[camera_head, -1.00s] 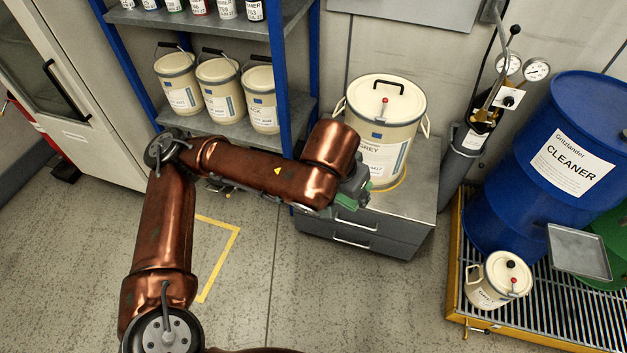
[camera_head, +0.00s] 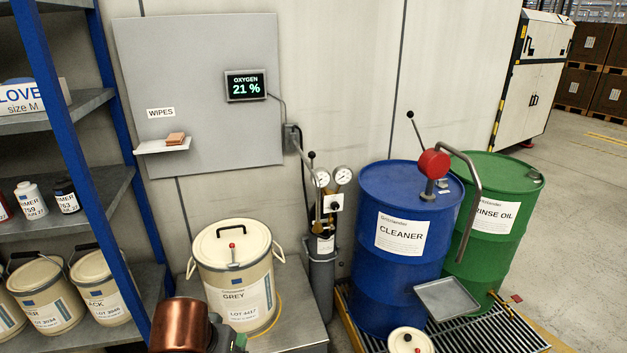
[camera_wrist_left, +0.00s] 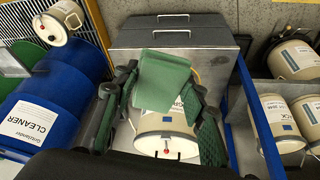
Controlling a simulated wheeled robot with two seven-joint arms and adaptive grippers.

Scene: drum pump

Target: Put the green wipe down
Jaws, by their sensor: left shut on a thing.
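The green wipe (camera_wrist_left: 162,82) is in the left wrist view as a folded green cloth. It is held between the fingers of my left gripper (camera_wrist_left: 160,95), which is shut on it. Behind it in that view is the cream GREY drum (camera_wrist_left: 165,148), partly hidden by the wipe. My right gripper is not in view.
A small wall shelf (camera_head: 150,149) labelled WIPES holds orange-brown wipes (camera_head: 175,138). The grey cabinet top (camera_head: 300,310) has free room right of the GREY drum. A blue CLEANER drum (camera_head: 395,270), a green RINSE OIL drum (camera_head: 495,245) and a metal tray (camera_head: 447,299) stand right.

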